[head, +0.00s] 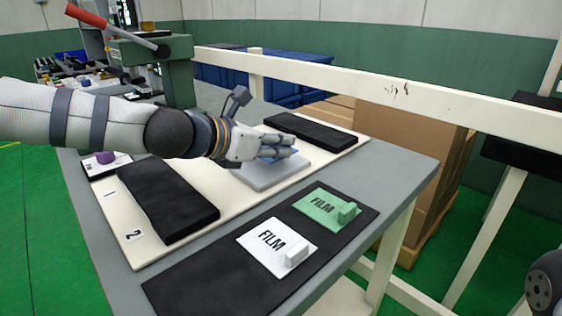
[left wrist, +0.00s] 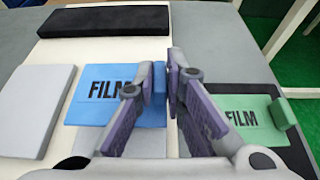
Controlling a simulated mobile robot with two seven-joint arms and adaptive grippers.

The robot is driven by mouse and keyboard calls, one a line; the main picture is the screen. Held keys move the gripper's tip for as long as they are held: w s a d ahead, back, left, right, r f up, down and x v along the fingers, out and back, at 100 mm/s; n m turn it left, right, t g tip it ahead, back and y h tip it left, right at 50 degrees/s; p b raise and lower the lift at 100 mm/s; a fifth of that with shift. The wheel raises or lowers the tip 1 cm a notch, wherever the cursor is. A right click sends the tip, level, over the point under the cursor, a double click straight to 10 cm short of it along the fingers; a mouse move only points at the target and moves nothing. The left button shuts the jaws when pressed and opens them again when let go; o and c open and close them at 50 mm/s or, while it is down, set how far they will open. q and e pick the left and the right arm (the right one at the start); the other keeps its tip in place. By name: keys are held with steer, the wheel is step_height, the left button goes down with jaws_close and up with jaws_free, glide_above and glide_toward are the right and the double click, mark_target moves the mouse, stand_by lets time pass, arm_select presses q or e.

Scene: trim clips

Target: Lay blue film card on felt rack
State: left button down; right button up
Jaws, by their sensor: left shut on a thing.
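The blue film card (left wrist: 100,92) shows in the left wrist view, marked FILM, with a blue grip block at its right edge. My left gripper (left wrist: 172,75) is shut on that grip block. In the head view, my left gripper (head: 285,147) is at the light grey block (head: 272,177), and its fingers hide most of the blue card (head: 292,153). I cannot tell whether the card touches anything below. A black felt-like mat (head: 210,287) lies along the table's near edge, bearing a green film card (head: 322,206) and a white film card (head: 270,241). My right gripper is not in view.
A cream board (head: 228,205) carries two black pads (head: 165,203) (head: 310,131) and the grey block. A green press (head: 170,65) with a red lever stands behind my left arm. A cream rail (head: 360,82) runs behind the table. The mat's near-left part is bare.

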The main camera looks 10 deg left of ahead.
mark_target(273, 158)
arm_select(q)
steer(key=shift+w+f+b, duration=0.2)
steer(key=shift+f+b, duration=0.1)
steer(key=shift+f, duration=0.7)
steer(key=shift+w+f+b, duration=0.15)
steer(key=shift+f+b, duration=0.1)
steer(key=shift+f, duration=0.75)
steer(key=c, duration=1.7)
jaws_free()
steer(key=shift+o, duration=0.2)
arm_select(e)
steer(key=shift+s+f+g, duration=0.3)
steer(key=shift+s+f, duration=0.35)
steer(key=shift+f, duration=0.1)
arm_select(q)
steer(key=shift+r, duration=0.15)
